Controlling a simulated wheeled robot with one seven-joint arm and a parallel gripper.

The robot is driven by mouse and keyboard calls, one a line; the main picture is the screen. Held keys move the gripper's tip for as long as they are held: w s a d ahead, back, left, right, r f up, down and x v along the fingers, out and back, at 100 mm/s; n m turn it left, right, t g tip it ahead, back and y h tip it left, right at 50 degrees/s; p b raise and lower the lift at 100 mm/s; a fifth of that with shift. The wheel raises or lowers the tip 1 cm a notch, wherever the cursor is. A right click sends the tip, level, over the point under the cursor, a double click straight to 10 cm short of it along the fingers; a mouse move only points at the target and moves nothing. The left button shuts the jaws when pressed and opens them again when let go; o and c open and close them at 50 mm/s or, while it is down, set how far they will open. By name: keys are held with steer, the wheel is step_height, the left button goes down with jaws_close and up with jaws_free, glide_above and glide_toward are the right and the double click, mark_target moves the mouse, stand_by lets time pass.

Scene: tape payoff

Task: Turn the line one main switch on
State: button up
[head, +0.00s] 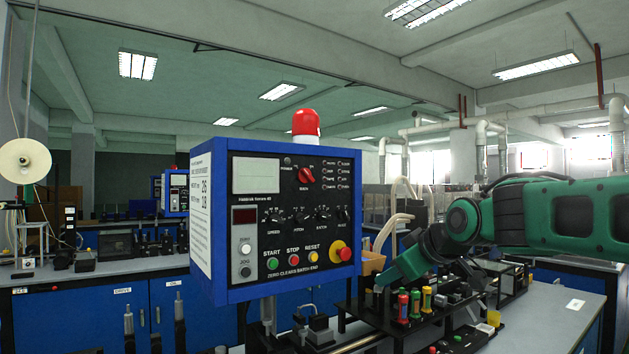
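A blue control box (219,215) with a black front panel stands in the middle of the head view. A red rotary switch (306,176) sits in the upper middle of the panel, with small lettering around it that looks like a main switch label. Its exact setting is too small to tell. My gripper (382,279) is at the end of the green arm, low and to the right of the box, apart from the switch. It points down and left. Its fingers cannot be made out, so I cannot tell whether it is open or shut.
The panel also has a row of black knobs (298,216), green, red and yellow buttons (293,261) and a red emergency stop (344,251). A red beacon (306,123) tops the box. Small fixtures (415,301) crowd the bench below my gripper. Another blue box (178,190) stands behind left.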

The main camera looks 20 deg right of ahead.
steer(key=w+a+r+n+t+y, duration=0.1)
steer(key=w+a+r+n+t, duration=0.15)
steer(key=r, duration=0.45)
steer(key=w+a+r+n+t+y, duration=0.1)
steer(key=w+a+r+n, duration=0.15)
steer(key=r, duration=0.35)
steer(key=n+t+y, duration=0.2)
steer(key=y, duration=0.1)
glide_toward(308, 175)
steer(key=x, duration=0.7)
steer(key=shift+w+a, duration=0.15)
steer(key=shift+w, duration=0.45)
